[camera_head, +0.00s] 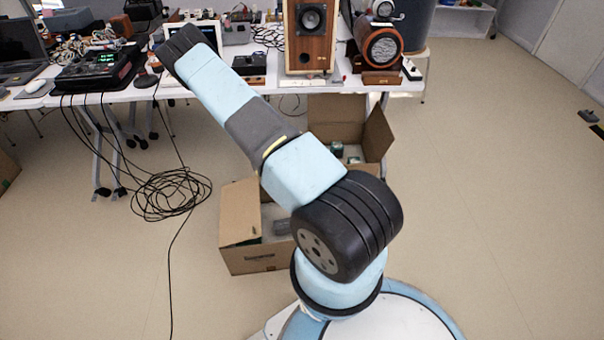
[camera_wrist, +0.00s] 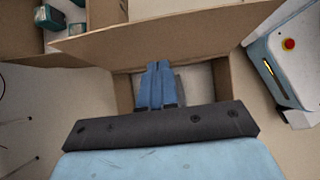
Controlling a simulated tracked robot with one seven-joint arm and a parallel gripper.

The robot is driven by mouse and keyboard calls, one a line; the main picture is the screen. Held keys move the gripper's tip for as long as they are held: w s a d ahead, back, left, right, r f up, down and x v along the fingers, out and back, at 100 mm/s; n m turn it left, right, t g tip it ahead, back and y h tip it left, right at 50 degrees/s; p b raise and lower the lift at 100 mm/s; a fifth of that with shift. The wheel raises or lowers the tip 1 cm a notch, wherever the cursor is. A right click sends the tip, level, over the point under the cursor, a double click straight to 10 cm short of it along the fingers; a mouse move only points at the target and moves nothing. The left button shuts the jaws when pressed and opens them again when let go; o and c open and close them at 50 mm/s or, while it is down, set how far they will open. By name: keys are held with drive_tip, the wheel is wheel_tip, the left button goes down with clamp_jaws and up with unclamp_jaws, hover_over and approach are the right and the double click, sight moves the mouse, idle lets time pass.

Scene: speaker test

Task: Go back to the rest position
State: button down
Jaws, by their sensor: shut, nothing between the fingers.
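In the wrist view my gripper (camera_wrist: 156,72) points down at an open cardboard box. Its two blue fingers are together with nothing between them. In the head view my blue and black arm reaches up and to the left from my base, and the gripper itself is hidden behind the arm.
An open cardboard box (camera_head: 262,262) stands on the floor beside my base, with another box (camera_head: 372,130) behind it. A white table (camera_head: 210,92) holds a wooden speaker (camera_head: 309,38) and a round-fronted wooden device (camera_head: 381,48). Black cables (camera_head: 172,193) lie coiled at left.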

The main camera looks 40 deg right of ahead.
drive_tip(key=w+a+r+m+t+y, duration=0.1)
drive_tip(key=a+r, duration=0.2)
drive_tip(key=r, duration=0.6)
drive_tip(key=w+a+r+m, duration=0.1)
drive_tip(key=a+r+m, duration=0.15)
drive_tip(key=r, duration=0.55)
drive_tip(key=w+a+r+m+t+y, duration=0.15)
drive_tip(key=a+r, duration=0.25)
drive_tip(key=r, duration=0.5)
drive_tip(key=s+a+r+m+t+y, duration=0.1)
drive_tip(key=s+a+r, duration=0.2)
drive_tip(key=r, duration=0.6)
drive_tip(key=s+a+r+m+y, duration=0.1)
drive_tip(key=s+a+r+m, duration=0.1)
drive_tip(key=r, duration=0.7)
drive_tip(key=s+a+r+m+t, duration=0.2)
drive_tip(key=s+a+r+t, duration=0.15)
drive_tip(key=s+r, duration=0.95)
drive_tip(key=s+a+r+m+y, duration=0.1)
drive_tip(key=s+a+r, duration=0.1)
drive_tip(key=s, duration=0.5)
drive_tip(key=s+a+r+m+t, duration=0.1)
drive_tip(key=s+a+r, duration=0.1)
drive_tip(key=s+r, duration=0.2)
drive_tip(key=s, duration=0.2)
drive_tip(key=shift+s+a+r+m+t+y, duration=0.2)
drive_tip(key=shift+s+a+m+t+y, duration=0.1)
drive_tip(key=shift+s+a+m+y, duration=0.1)
drive_tip(key=shift+w, duration=0.1)
